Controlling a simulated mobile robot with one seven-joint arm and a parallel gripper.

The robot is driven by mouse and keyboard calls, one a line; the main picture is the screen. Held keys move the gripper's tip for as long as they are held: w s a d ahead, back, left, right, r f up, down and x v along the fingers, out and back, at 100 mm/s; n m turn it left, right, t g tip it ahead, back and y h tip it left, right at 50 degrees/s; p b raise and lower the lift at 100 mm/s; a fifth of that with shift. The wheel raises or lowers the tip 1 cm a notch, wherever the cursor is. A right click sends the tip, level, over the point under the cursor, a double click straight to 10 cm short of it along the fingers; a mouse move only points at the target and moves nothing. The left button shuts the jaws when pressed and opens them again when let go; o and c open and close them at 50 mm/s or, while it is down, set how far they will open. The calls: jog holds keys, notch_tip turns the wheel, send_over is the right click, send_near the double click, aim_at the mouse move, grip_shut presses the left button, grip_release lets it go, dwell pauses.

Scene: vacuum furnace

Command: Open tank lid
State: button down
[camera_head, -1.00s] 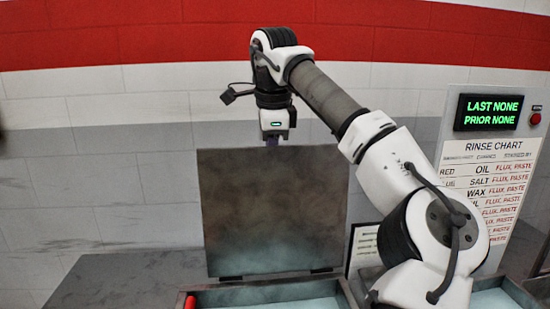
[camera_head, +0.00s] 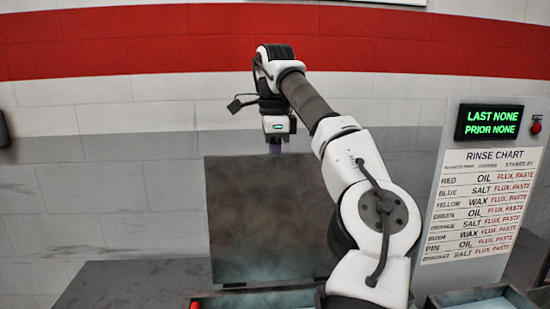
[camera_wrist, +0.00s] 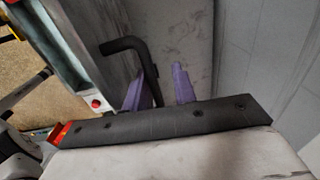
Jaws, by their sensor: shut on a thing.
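The tank lid (camera_head: 265,220) is a dark, stained flat panel standing about upright at the back of its tank (camera_head: 265,300), so the tank is open. Pale blue liquid shows at the tank's bottom edge of view. My gripper (camera_head: 276,148) points down behind the lid's top edge, and its fingertips are hidden there. In the wrist view my purple fingers (camera_wrist: 158,88) stand either side of a black bent handle (camera_wrist: 128,44) and are shut on it. The exact contact is partly hidden by the wrist body.
A second open tank (camera_head: 480,298) stands to the right, partly behind my arm. A rinse chart panel (camera_head: 480,200) with a green-lit display (camera_head: 488,122) and a red button (camera_head: 536,128) stands at the right. The grey bench (camera_head: 130,280) left of the lid is clear. A brick wall stands behind.

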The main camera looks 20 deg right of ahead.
jog(key=shift+w+d+f, duration=0.1)
jog(key=shift+w+d, duration=0.05)
jog(key=shift+w, duration=0.2)
jog(key=c, duration=1.5)
grip_release()
jog(key=shift+w+f, duration=0.15)
jog(key=shift+w+d+f, duration=0.1)
jog(key=shift+w+f, duration=0.05)
